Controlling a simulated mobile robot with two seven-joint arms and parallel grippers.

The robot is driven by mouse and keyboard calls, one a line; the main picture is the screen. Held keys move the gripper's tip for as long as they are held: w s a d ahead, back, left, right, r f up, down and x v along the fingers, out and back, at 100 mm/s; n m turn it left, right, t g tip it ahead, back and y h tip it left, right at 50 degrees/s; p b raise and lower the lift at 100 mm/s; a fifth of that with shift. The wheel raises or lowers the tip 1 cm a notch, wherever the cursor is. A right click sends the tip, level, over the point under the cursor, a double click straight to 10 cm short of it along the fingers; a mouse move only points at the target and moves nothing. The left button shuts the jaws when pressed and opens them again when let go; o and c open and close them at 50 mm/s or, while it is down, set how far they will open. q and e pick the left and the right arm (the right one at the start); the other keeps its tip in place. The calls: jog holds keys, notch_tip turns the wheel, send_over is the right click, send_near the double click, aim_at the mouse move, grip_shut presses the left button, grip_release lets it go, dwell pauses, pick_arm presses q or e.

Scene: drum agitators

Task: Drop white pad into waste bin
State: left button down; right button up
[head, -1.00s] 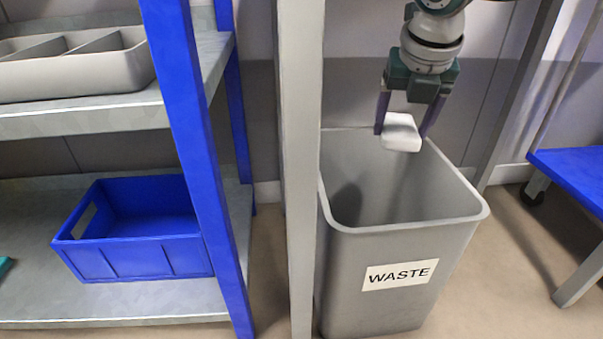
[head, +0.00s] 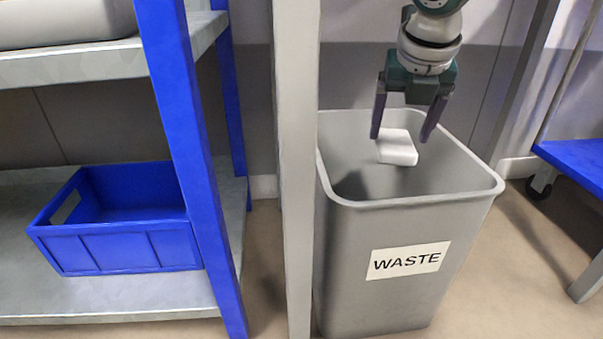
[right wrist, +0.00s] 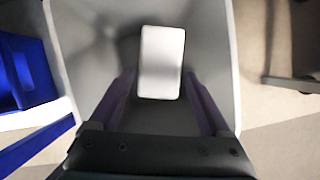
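The white pad (head: 398,150) is a small block in the mouth of the grey waste bin (head: 345,270), with no visible support under it. My right gripper (head: 400,138) points down over the bin; its purple fingers are spread with the pad at and just below their tips. In the right wrist view the pad (right wrist: 162,62) lies beyond the fingertips (right wrist: 159,74), with a gap on each side. The bin's label reads WASTE. Its floor is hidden in the head view. My left gripper is not in view.
A grey upright post (head: 297,170) stands just left of the bin. Further left is a blue-framed shelf with a blue crate (head: 120,250) on its lower level. A blue-topped wheeled stand (head: 575,165) is at the right. Floor shows between bin and stand.

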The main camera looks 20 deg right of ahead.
jog(key=shift+o, duration=1.2)
jog(key=p+v, duration=0.9)
jog(key=v, duration=0.1)
